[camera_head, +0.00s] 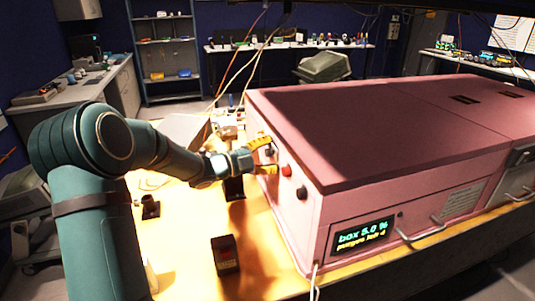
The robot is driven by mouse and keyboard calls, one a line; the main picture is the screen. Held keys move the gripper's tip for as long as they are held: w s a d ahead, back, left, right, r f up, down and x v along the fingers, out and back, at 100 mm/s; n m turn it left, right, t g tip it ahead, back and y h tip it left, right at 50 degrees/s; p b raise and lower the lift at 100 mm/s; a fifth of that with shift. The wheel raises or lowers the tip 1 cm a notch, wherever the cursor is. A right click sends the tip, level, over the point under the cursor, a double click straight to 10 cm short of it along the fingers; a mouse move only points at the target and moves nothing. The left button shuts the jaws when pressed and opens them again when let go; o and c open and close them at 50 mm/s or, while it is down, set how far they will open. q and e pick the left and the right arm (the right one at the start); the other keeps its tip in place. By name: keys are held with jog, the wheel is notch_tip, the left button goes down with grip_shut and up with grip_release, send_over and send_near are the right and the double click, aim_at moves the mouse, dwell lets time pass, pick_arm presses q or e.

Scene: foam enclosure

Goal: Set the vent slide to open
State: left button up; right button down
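The pink enclosure (375,135) stands on the lit bench, its lid shut. On its left end face are a black knob (269,151) near my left gripper, a red button (286,170) and another black knob (302,193). My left gripper (271,156) is at this face, its two yellow-orange fingers spread apart, one above the other, around or just in front of the first black knob. I cannot tell whether they touch it. I cannot make out a part that is clearly the vent slide, nor its setting. My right gripper is not in view.
The front panel has a display (362,236) reading "box 5.0 %" and "purges left 4", plus handles and a slotted grille (462,200). A small dark block (225,255) and a dark holder (150,207) stand on the bench (185,245). Cables hang behind the gripper.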

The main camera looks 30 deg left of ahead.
pick_arm(q)
jog(key=shift+a, duration=0.15)
jog(key=shift+s+a, duration=0.1)
jog(key=shift+s, duration=0.1)
jog(key=v, duration=1.1)
jog(key=shift+s, duration=0.25)
